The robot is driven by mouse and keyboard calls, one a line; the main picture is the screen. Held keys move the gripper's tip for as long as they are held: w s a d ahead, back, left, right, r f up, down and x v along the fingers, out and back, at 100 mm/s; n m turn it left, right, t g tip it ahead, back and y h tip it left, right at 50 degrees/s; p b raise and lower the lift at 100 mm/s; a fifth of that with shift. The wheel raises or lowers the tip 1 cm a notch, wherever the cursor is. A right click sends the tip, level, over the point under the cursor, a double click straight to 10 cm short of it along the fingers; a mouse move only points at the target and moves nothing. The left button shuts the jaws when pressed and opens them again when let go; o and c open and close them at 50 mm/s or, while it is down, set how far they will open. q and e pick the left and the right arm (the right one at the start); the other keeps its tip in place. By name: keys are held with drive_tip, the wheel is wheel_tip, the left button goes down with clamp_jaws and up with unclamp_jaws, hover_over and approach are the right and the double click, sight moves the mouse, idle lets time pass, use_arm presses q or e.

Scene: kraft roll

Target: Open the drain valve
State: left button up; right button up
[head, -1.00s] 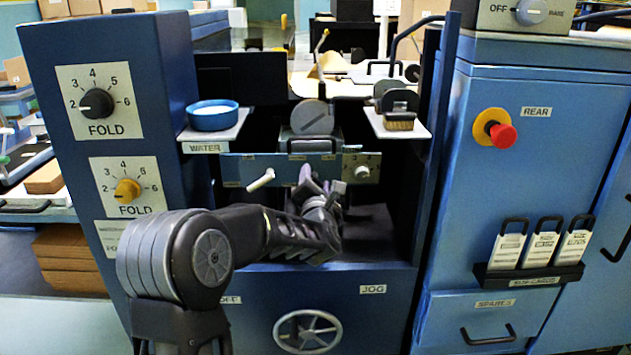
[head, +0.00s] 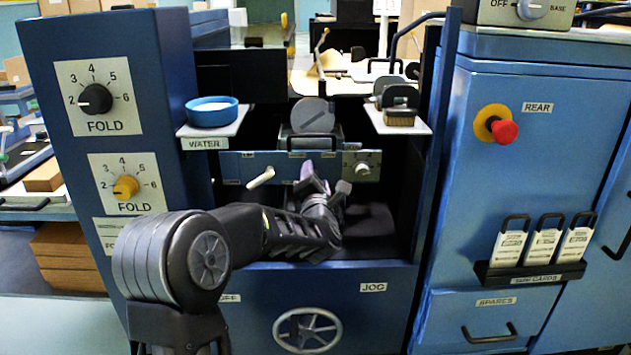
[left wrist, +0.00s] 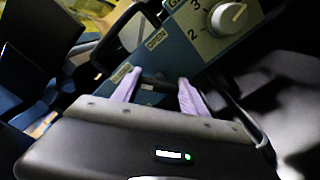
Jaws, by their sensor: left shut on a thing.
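My left gripper (head: 324,180) is at the front of the blue-grey panel (head: 233,168) in the middle bay of the machine. In the left wrist view its two lavender fingers (left wrist: 159,90) are apart with a dark bar (left wrist: 158,82) between them. They are shut on this bar, which looks like the drain valve's handle. The fingers and wrist hide most of it in the head view. Small labels on the panel are hard to read. A white lever (head: 261,178) is left of the gripper, and a round knob (head: 362,170) is to its right. My right gripper is not in view.
A water shelf (head: 205,132) with a blue bowl (head: 212,111) juts out at upper left. A handwheel (head: 307,331) is below. A red stop button (head: 504,131) is on the right cabinet.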

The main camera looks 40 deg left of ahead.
use_arm(q)
drive_tip(key=m+b, duration=0.1)
drive_tip(key=m, duration=0.2)
drive_tip(key=shift+d+f, duration=0.1)
drive_tip(key=m, duration=0.7)
drive_tip(key=shift+m, duration=0.4)
drive_tip(key=m+p, duration=0.2)
drive_tip(key=m, duration=0.3)
drive_tip(key=shift+f, duration=0.2)
drive_tip(key=shift+m, duration=0.3)
drive_tip(key=o, duration=1.4)
